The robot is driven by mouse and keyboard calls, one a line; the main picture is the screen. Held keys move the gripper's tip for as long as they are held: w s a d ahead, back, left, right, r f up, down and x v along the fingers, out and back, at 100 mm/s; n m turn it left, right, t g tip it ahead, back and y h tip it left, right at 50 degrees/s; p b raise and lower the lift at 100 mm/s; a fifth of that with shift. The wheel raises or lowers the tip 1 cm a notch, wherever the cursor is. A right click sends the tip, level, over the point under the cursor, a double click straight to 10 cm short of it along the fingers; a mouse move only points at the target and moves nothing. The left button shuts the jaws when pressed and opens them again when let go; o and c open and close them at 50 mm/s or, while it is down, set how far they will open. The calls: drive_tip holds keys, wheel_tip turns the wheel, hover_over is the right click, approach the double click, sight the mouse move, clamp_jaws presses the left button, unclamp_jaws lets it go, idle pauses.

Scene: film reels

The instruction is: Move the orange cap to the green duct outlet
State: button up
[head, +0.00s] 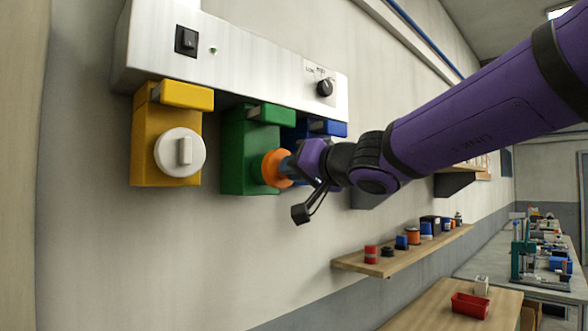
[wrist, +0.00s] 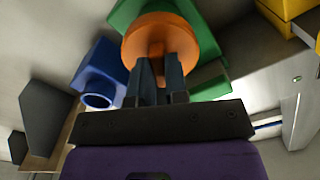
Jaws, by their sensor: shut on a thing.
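The orange cap (head: 272,168) is a round disc with a raised grip bar. My gripper (head: 289,168) is shut on that bar, and the fingers (wrist: 159,64) also show on it in the wrist view. The cap (wrist: 185,42) faces the front of the green duct (head: 236,150) and covers its outlet from view. I cannot tell whether cap and duct touch. The green duct (wrist: 128,14) shows around the cap in the wrist view. The blue duct (wrist: 97,72) beside it has an open, uncapped outlet. In the head view my gripper partly hides the blue duct (head: 328,128).
The yellow duct (head: 150,170) at left carries a white cap (head: 180,152). A white control panel (head: 250,75) with a switch and a knob runs above the ducts. A wooden shelf (head: 400,258) with several small items is lower right, below my arm.

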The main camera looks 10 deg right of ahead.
drive_tip(key=shift+x, duration=1.5)
idle(0.4)
drive_tip(key=o, duration=0.7)
drive_tip(key=shift+o, duration=0.2)
drive_tip(key=v, duration=1)
drive_tip(key=shift+s+d, duration=0.2)
drive_tip(key=shift+s, duration=0.15)
drive_tip(key=shift+f, duration=0.1)
drive_tip(key=s+d+f+g+h, duration=0.4)
drive_tip(key=s+d+f, duration=0.5)
drive_tip(key=f, duration=0.3)
drive_tip(key=s+d+f+m+g+h, duration=0.1)
drive_tip(key=s+d+f+g+h, duration=0.4)
drive_tip(key=s+d+f, duration=0.3)
drive_tip(key=s+f+h, duration=0.1)
drive_tip(key=s+f, duration=0.2)
drive_tip(key=f, duration=0.1)
drive_tip(key=shift+d+h, duration=0.3)
drive_tip(key=shift+d, duration=0.1)
